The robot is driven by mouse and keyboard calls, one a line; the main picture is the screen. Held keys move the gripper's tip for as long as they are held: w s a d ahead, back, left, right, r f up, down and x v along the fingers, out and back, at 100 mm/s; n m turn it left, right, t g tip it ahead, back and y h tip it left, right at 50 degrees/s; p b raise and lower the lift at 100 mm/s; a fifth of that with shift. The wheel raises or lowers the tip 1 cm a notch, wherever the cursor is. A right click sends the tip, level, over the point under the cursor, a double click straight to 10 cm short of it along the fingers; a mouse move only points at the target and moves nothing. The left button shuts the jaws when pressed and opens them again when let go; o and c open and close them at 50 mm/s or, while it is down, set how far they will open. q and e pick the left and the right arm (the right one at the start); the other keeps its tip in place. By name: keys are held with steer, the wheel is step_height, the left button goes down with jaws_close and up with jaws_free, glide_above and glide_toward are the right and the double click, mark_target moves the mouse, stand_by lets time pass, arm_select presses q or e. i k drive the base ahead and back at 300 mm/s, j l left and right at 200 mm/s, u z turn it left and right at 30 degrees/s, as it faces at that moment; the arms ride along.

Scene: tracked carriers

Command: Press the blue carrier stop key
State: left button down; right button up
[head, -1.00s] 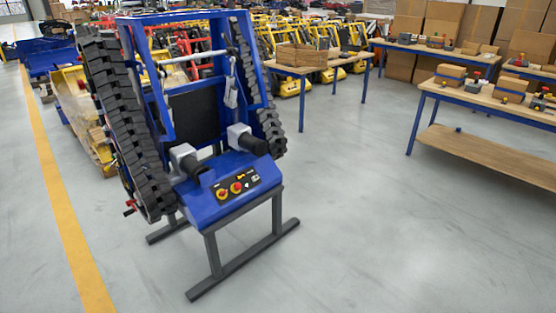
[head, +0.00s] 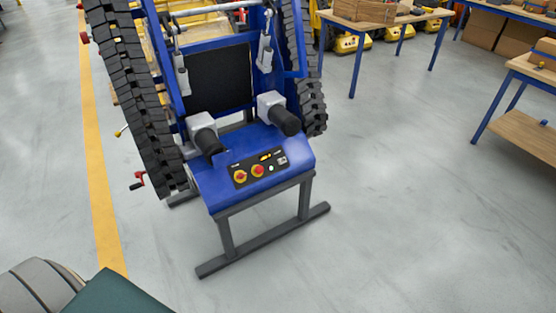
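The blue carrier (head: 222,190) stands upright on a dark grey stand, with black tracks (head: 130,95) on both sides. Its sloped blue front holds a black control panel (head: 259,168). The labels are too small to read, so I cannot tell which key is the stop. Neither of my grippers is in view.
Two black-ended grey cylinders (head: 284,118) stick out above the panel. A red-handled crank (head: 138,180) is low on the left. Workbenches (head: 387,22) stand at the back right. The floor in front and right is clear. A yellow line (head: 103,215) runs on the left.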

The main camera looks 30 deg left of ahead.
mark_target(259, 169)
steer(key=i+l+u, duration=0.15)
steer(key=i, duration=0.25)
steer(key=i+l+u, duration=0.15)
steer(key=i, duration=0.3)
